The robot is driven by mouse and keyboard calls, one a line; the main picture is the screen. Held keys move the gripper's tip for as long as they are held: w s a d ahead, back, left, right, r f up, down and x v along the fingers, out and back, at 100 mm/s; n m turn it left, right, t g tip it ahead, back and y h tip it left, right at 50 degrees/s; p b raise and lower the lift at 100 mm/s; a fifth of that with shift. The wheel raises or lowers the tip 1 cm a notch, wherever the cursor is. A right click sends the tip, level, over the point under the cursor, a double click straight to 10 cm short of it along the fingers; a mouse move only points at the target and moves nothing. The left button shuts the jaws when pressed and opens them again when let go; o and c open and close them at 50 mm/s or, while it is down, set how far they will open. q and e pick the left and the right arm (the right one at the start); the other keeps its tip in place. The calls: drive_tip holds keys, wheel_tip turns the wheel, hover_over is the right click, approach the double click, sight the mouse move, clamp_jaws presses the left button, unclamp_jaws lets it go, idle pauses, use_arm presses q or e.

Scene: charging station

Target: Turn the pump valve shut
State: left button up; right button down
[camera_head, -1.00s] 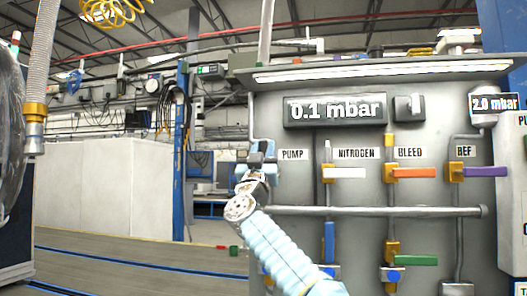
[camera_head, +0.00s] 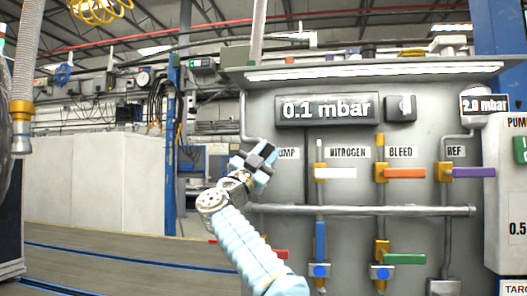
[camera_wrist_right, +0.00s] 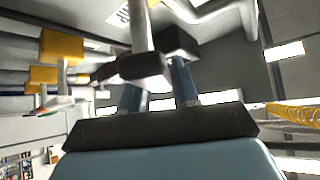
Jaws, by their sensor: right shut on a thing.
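The pump valve is at the left end of the grey panel (camera_head: 420,107), beside the PUMP label (camera_head: 289,153). My right gripper (camera_head: 264,158) is in front of it and hides the valve and the label's first letter. The gripper is tilted to the upper right and is shut on the pump valve handle, which is mostly hidden. In the right wrist view the two dark fingertips (camera_wrist_right: 160,58) stand close to a pale grey bar (camera_wrist_right: 141,25); I cannot tell whether this is handle or pipe. My left gripper is not in view.
A white nitrogen handle (camera_head: 335,174), an orange bleed handle (camera_head: 405,173) and a purple REF handle (camera_head: 473,172) stick out rightward. A horizontal pipe (camera_head: 400,211) runs below them. Lower are a blue handle (camera_head: 320,238) and a green one (camera_head: 405,259). The display (camera_head: 326,109) reads 0.1 mbar.

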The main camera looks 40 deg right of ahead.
drive_tip(key=shift+s+d+f+m+g, duration=0.15)
drive_tip(key=shift+m+g, duration=0.25)
drive_tip(key=shift+m, duration=0.2)
drive_tip(key=shift+g, duration=0.3)
drive_tip(key=c, duration=0.9)
unclamp_jaws()
drive_tip(key=shift+a+f, duration=0.2)
drive_tip(key=shift+b+v, duration=3.2)
drive_tip(key=shift+v, duration=3.45)
